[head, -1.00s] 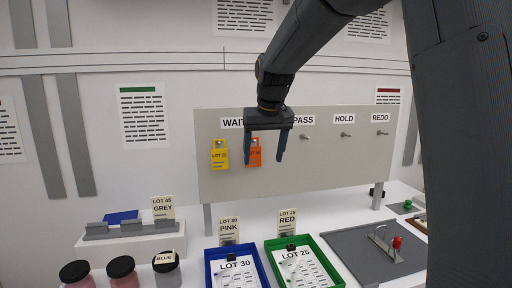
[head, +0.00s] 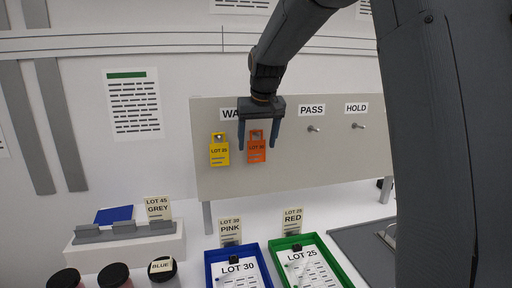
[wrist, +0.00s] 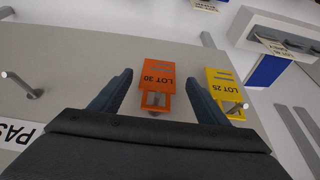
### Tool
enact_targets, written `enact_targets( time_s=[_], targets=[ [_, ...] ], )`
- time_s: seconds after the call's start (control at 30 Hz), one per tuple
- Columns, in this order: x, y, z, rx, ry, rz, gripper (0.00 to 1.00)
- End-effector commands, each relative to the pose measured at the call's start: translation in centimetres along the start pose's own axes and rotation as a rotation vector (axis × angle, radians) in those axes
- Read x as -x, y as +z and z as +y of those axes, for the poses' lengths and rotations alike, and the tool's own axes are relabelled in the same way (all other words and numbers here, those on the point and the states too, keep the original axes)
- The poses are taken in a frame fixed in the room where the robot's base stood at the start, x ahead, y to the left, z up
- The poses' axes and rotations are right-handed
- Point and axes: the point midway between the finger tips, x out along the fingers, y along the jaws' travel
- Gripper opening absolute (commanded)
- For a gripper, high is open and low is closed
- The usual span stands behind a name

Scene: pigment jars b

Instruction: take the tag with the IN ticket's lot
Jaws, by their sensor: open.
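An orange tag (head: 257,152) marked LOT 30 hangs on the grey board under the WAIT label, which is partly covered. A yellow tag (head: 219,154) marked LOT 25 hangs just left of it. My gripper (head: 257,146) is open and empty, with one finger on each side of the orange tag in the head view. In the wrist view the orange tag (wrist: 158,84) lies between the open fingers, and the yellow tag (wrist: 226,88) is beside the right finger, outside the gap. I see no ticket marked IN.
The board (head: 330,160) has bare pegs under PASS (head: 312,110) and HOLD (head: 357,108). Below stand a blue tray (head: 212,262) with a LOT 30 ticket and a green tray (head: 340,272) with a LOT 25 ticket. Dark-lidded jars (head: 114,275) stand at the lower left.

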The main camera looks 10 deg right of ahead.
Motion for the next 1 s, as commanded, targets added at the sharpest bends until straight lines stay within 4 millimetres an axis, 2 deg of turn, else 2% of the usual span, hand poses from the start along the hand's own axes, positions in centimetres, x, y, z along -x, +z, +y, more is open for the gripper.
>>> enact_targets(
  time_s=[0.33, 0.67, 0.9, 1.0],
  targets=[
    [-3.7, 0.0, 0.1, 0.003, -0.001, -0.002, 0.69],
    [-4.4, 0.0, 0.0, 0.004, -0.002, 0.000, 0.69],
    [-4.4, 0.0, 0.0, 0.004, -0.002, 0.000, 0.28],
    [-4.4, 0.0, 0.0, 0.004, -0.002, 0.000, 0.25]
  ],
)
